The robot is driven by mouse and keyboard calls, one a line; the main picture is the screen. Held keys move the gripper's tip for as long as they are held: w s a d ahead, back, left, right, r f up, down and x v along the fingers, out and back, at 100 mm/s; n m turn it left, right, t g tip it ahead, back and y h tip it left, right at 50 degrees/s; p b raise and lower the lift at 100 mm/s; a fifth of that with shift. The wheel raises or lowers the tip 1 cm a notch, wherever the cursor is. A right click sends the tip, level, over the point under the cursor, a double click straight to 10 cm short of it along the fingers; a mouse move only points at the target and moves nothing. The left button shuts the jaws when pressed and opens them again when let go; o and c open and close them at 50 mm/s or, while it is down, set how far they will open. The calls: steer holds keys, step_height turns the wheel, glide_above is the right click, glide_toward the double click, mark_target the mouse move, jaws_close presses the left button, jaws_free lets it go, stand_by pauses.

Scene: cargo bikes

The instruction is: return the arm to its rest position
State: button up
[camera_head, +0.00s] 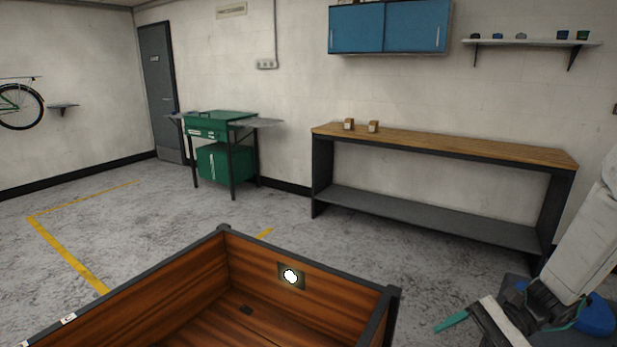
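My arm (585,225) comes in from the right edge, with its white links slanting down to the lower right corner. My gripper (500,322) is low at the right, just right of the wooden cargo box (215,243) and apart from it. One teal finger (452,322) points left towards the box; the other is largely hidden behind gripper parts. Whether the gripper is open or shut is unclear. I see nothing clearly held in it.
A long workbench (445,142) with two small brown blocks stands along the back wall. A green tool cart (220,125) is left of it, near a grey door (160,90). A blue object (598,316) shows beside my gripper. Concrete floor lies open at left.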

steer(key=s+a+r+n+t+h, duration=0.2)
steer(key=s+r+n+t+h, duration=0.1)
steer(key=s+r+n+h, duration=0.9)
steer(key=s+r+h, duration=0.1)
steer(key=s+r, duration=0.2)
steer(key=r, duration=0.3)
steer(key=shift+s+a+r+n, duration=0.2)
steer(key=shift+a+r+n, duration=0.05)
steer(key=shift+r+n, duration=0.15)
stand_by(1.2)
